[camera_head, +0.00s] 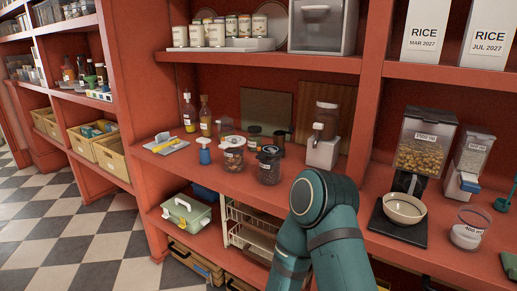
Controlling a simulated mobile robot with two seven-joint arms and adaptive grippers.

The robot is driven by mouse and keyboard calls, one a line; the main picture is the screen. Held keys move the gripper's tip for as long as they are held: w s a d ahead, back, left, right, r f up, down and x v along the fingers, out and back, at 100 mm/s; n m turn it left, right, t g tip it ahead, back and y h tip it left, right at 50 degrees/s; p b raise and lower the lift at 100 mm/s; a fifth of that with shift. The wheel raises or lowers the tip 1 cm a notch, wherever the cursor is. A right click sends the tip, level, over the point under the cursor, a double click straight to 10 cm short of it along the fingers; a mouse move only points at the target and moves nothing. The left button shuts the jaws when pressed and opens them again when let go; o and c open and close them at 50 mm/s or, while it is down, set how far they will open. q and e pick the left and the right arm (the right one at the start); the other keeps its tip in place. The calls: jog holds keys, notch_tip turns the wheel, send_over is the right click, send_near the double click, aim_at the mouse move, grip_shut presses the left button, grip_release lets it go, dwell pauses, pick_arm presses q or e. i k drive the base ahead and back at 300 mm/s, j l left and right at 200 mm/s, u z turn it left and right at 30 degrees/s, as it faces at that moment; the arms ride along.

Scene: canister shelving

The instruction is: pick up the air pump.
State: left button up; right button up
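A small blue pump-shaped item (204,152), which looks like the air pump, stands upright on the middle shelf left of centre. It has a wide flat top and a narrower neck. A clear jar with dark contents (233,155) stands just right of it. Neither of my grippers shows in the head view. Only a teal arm link of mine shows at bottom centre, in front of the shelf edge, and it hides part of the lower shelf.
A dark-lidded jar (269,166), bottles (205,117) and a yellow-and-grey item (166,145) stand near the pump. A white dispenser (322,150) is farther right. A white bowl (404,208) sits on a black scale.

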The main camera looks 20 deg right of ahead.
aim_at(205, 158)
jog(key=z, duration=0.9)
jog(key=i+j+z, duration=0.1)
jog(key=z, duration=0.25)
jog(key=j+z, duration=0.3)
jog(key=i+j+z, duration=0.1)
jog(key=j+z, duration=0.65)
jog(key=j, duration=1)
jog(key=k+j+z, duration=0.1)
jog(key=j, duration=0.4)
